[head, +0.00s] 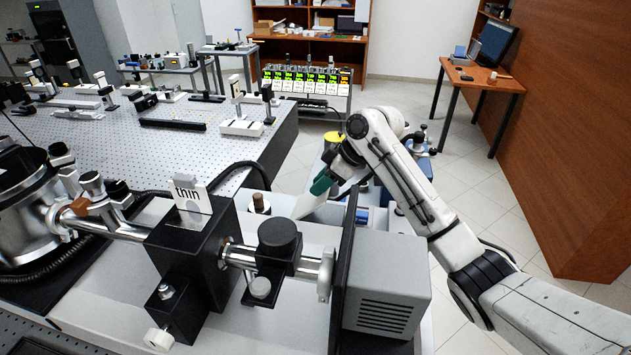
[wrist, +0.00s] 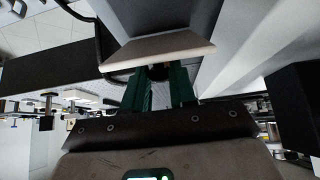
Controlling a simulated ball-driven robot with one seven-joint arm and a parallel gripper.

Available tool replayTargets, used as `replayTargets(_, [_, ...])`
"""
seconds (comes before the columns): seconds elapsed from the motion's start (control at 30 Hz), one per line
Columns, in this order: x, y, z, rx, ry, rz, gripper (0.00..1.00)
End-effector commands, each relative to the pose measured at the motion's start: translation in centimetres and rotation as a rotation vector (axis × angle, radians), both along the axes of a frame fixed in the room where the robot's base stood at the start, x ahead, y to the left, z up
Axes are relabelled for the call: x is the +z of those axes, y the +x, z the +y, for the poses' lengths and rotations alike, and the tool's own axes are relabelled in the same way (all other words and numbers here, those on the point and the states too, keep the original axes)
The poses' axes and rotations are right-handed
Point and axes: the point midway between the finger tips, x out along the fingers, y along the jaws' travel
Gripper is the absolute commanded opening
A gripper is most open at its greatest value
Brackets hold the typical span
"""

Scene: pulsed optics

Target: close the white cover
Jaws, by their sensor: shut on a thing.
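The white cover (head: 312,204) shows in the head view as a pale, tilted panel beyond the black optics mounts. My gripper (head: 321,185) is at its upper right edge with green fingers pointing down and left. In the wrist view, my green fingers (wrist: 160,88) are close together at a pale-edged panel (wrist: 160,48), which looks like the cover's edge. They are shut on a small dark part under that edge. The exact contact is in shadow, and much of the cover is hidden in the head view.
A grey box with a black plate (head: 385,290) stands in front of my arm. Black mounts and a metal tube (head: 240,255) fill the near bench. A perforated optical table (head: 170,145) lies at left. Clear tiled floor (head: 480,190) lies to the right.

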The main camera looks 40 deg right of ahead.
Motion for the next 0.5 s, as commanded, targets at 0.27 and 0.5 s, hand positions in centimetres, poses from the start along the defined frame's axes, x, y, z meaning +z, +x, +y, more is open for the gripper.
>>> replayTargets(0.27, [-2.5,-1.9,-1.2,-0.002,0.136,-0.163,0.00])
replayTargets(0.5, [-3.7,-2.7,-1.9,0.000,0.211,-0.262,0.00])
